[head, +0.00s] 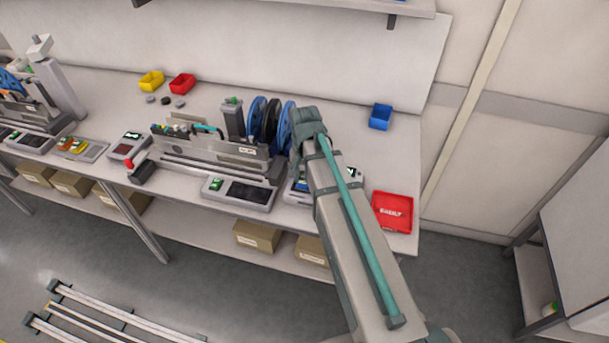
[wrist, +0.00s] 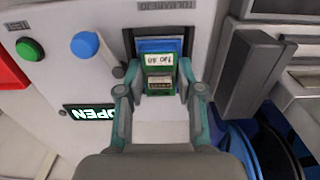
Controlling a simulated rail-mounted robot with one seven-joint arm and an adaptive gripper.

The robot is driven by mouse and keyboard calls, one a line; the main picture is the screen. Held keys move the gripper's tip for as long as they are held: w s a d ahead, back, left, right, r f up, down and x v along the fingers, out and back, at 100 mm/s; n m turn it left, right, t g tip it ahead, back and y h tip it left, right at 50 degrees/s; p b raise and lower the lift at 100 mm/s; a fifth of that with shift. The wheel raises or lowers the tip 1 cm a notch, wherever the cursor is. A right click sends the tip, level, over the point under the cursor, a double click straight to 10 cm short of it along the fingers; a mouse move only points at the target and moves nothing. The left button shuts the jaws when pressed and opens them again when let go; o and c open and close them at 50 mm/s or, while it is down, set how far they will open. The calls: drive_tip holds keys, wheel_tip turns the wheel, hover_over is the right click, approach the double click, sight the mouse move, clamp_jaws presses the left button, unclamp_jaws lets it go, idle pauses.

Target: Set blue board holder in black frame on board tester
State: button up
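The blue board holder (wrist: 160,45) carries a green board with a white label and shows in the wrist view between my fingertips. My gripper (wrist: 159,72) is closed against its two sides. The black frame (wrist: 128,42) of the grey board tester (wrist: 100,20) shows around the holder's far end and sides. The holder lies within the frame's outline; I cannot tell whether it is fully seated or slightly above. The tester has a blue knob (wrist: 84,45), a green button (wrist: 29,48) and a lit OPEN display (wrist: 91,113). In the head view my arm hides the gripper and holder and partly covers the tester.
A red tray (head: 393,212) lies to the right and a blue bin (head: 381,116) behind. The bench between them is clear.

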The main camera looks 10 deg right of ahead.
drive_tip(key=o, duration=0.4)
drive_tip(key=shift+o, duration=0.2)
drive_tip(key=shift+r, duration=0.1)
wheel_tip(320, 180, up, 12)
idle(0.4)
idle(0.4)
